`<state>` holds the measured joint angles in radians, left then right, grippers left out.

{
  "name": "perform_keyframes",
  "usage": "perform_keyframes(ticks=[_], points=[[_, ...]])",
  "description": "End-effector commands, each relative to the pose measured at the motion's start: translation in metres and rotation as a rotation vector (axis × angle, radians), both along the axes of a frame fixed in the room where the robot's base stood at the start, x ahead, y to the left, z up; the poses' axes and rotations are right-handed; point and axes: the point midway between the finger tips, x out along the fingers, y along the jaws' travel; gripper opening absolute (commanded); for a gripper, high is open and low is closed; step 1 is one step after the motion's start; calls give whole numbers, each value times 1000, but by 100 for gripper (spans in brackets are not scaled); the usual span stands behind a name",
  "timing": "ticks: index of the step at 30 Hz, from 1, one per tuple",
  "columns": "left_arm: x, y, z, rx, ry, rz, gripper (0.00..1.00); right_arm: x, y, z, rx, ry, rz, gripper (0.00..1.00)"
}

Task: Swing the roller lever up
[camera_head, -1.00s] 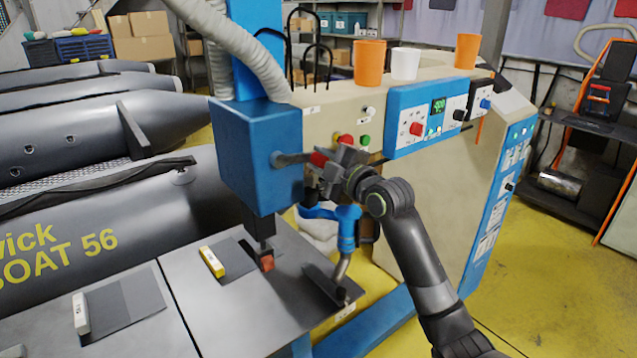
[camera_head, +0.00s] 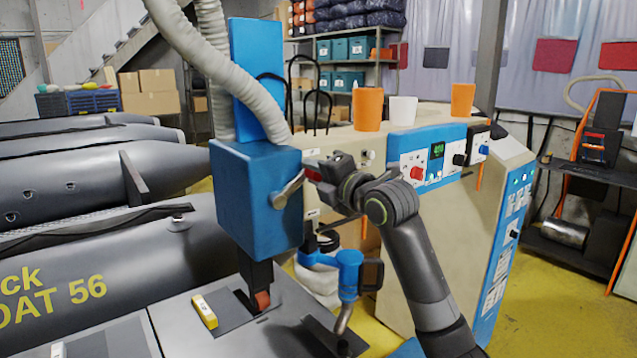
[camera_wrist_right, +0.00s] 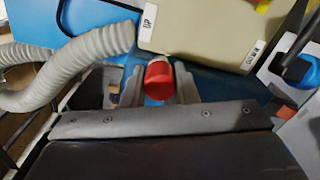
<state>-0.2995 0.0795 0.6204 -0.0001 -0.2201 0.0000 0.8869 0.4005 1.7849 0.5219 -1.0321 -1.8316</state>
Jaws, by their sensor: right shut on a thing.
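The roller lever (camera_head: 288,189) is a short grey arm on the side of the blue machine head (camera_head: 243,195). It slants up to the right and ends in a red knob (camera_head: 312,174). My right gripper (camera_head: 322,171) is shut on that knob. In the right wrist view, the red knob (camera_wrist_right: 158,80) sits between the grey fingers. An orange-red roller (camera_head: 262,299) is below the head, close to a dark patch on the table; I cannot tell whether it touches. My left gripper is not in view.
A beige cabinet with a blue control panel (camera_head: 432,160) stands behind my right arm, with cups on top, including an orange one (camera_head: 368,109). A blue hot-air tool (camera_head: 347,272) stands below the gripper. A grey hose (camera_head: 230,75) runs above the head. Grey boats lie left.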

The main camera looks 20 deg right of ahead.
Motion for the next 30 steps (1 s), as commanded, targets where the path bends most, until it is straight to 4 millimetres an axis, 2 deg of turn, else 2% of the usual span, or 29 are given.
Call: perform_keyframes(ticks=[19, 20, 21, 24, 30], points=[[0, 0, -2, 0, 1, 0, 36, -1, 2, 3, -46, -15, 1, 0], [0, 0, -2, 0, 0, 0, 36, -1, 3, 3, -45, -16, 1, 30], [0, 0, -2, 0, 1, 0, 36, -1, 3, 3, -45, -16, 1, 36], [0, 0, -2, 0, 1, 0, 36, -1, 3, 3, -44, -16, 1, 48], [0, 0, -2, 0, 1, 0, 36, -1, 2, 3, -43, -16, 0, 48]])
